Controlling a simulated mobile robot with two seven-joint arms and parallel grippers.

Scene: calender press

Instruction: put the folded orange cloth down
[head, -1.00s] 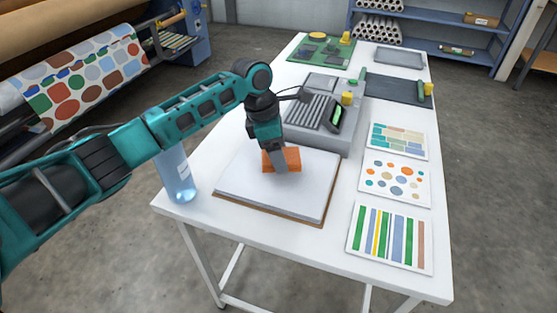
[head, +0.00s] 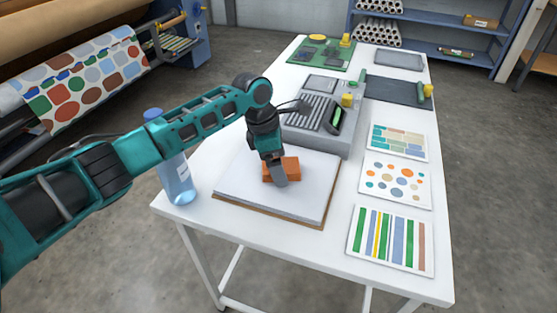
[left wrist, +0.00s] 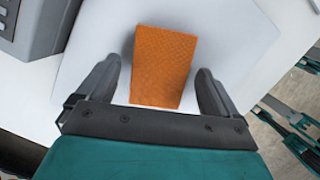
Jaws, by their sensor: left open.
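The folded orange cloth (head: 284,168) is a small block on the white pad with a brown lower edge (head: 240,192) at the near left part of the table. My left gripper (head: 279,183) is over the cloth, its fingers partly hiding it in the head view. In the left wrist view the cloth (left wrist: 161,65) lies between the two spread fingers of the gripper (left wrist: 160,88), with a gap on each side. The cloth appears to rest on the white surface.
A blue bottle (head: 177,180) stands left of the pad, close behind my left arm. A grey machine (head: 322,125) stands just behind the pad. Three pattern cards, one striped (head: 391,240), line the right side of the table.

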